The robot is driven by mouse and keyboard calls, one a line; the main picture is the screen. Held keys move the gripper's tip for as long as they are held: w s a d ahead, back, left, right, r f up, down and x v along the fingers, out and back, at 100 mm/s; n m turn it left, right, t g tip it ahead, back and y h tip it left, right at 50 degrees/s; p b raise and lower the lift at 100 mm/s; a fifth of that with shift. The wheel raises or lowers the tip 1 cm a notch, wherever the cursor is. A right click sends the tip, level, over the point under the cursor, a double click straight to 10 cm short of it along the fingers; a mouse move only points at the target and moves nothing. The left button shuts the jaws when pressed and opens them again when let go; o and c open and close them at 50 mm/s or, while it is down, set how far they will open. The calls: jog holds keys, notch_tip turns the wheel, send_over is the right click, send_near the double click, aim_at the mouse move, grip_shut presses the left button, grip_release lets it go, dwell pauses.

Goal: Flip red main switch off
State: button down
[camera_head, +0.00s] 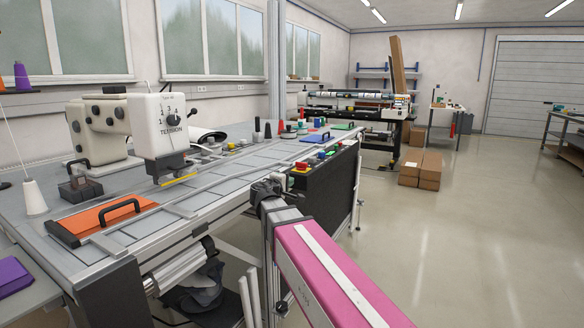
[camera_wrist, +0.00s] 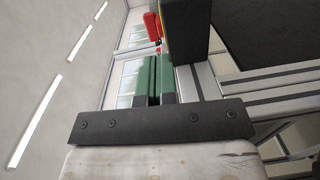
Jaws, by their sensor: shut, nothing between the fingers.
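A red switch on a yellow base (camera_head: 300,168) sits on the near top edge of the black control box at the worktable's side. My gripper (camera_head: 268,188) is just left of and nearer than this switch, beside the table edge. In the wrist view the two green-padded fingers (camera_wrist: 157,58) are side by side, shut and empty. A red part (camera_wrist: 152,27) shows beyond the fingertips there, partly cut off by a dark block. I cannot tell whether the gripper touches the switch, nor the switch's position.
A sewing machine (camera_head: 160,130), an orange plate with a handle (camera_head: 105,215) and thread cones stand on the worktable (camera_head: 215,205). Cardboard boxes (camera_head: 420,170) sit on the otherwise open floor at right.

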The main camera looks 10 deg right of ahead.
aim_at(306, 166)
jog(key=shift+w+a+r+t, duration=0.15)
jog(key=shift+a+r+t, duration=0.05)
jog(key=shift+a+r, duration=0.25)
jog(key=shift+w+a+r+t, duration=0.2)
jog(key=shift+a+r, duration=0.15)
jog(key=shift+r, duration=0.15)
jog(key=x, duration=1.3)
jog(key=shift+w+d, duration=0.25)
jog(key=shift+d, duration=0.05)
jog(key=shift+w+d, duration=0.1)
jog(key=shift+d, duration=0.75)
jog(key=s+d, duration=0.5)
jog(key=s, duration=0.8)
jog(key=shift+d, duration=0.25)
